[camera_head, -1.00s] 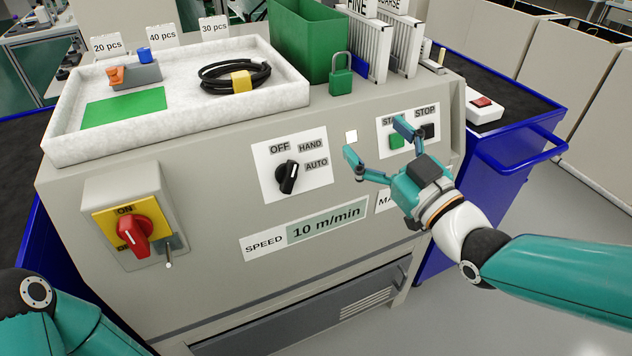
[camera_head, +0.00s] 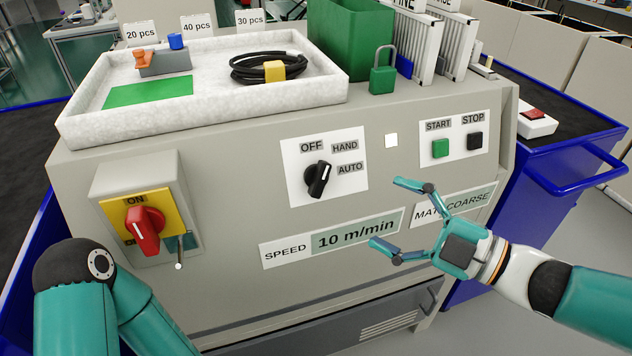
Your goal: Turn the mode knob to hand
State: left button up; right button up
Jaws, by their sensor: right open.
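The mode knob (camera_head: 319,179) is a black rotary knob on a white plate (camera_head: 296,190) on the cabinet front. The plate is labelled OFF, HAND and AUTO. The knob is tilted, its upper end leaning right with a light mark there; I cannot tell surely which label it points to. My right gripper (camera_head: 386,215) is open and empty, to the right of the knob and a little lower, with its fingers pointing left. It is apart from the knob. My left arm (camera_head: 85,280) shows at the lower left; its gripper is out of view.
A red switch (camera_head: 144,229) on a yellow plate juts out at the left. Green START (camera_head: 440,148) and black STOP (camera_head: 475,141) buttons sit at the right. The speed label (camera_head: 333,238) is below the knob. A white tray (camera_head: 200,121) and green padlock (camera_head: 382,78) are on top.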

aim_at(324, 188)
jog(key=x, duration=1.2)
jog(key=shift+a+b, duration=0.15)
jog(key=shift+b, duration=0.15)
jog(key=shift+f, duration=0.1)
jog(key=c, duration=1.1)
jog(key=m+b, duration=0.1)
jog(key=b, duration=0.1)
jog(key=m+t+b, duration=0.1)
jog(key=b, duration=0.2)
jog(key=f+m+t+b, duration=0.1)
jog(key=b, duration=0.1)
jog(key=shift+a+m+b, duration=0.1)
jog(key=shift+m+b, duration=0.2)
jog(key=shift+b, duration=0.1)
jog(key=shift+c, duration=0.2)
jog(key=shift+r+m+t+h+b, duration=0.2)
jog(key=shift+m+t+h+b, duration=0.1)
jog(key=shift+t, duration=0.2)
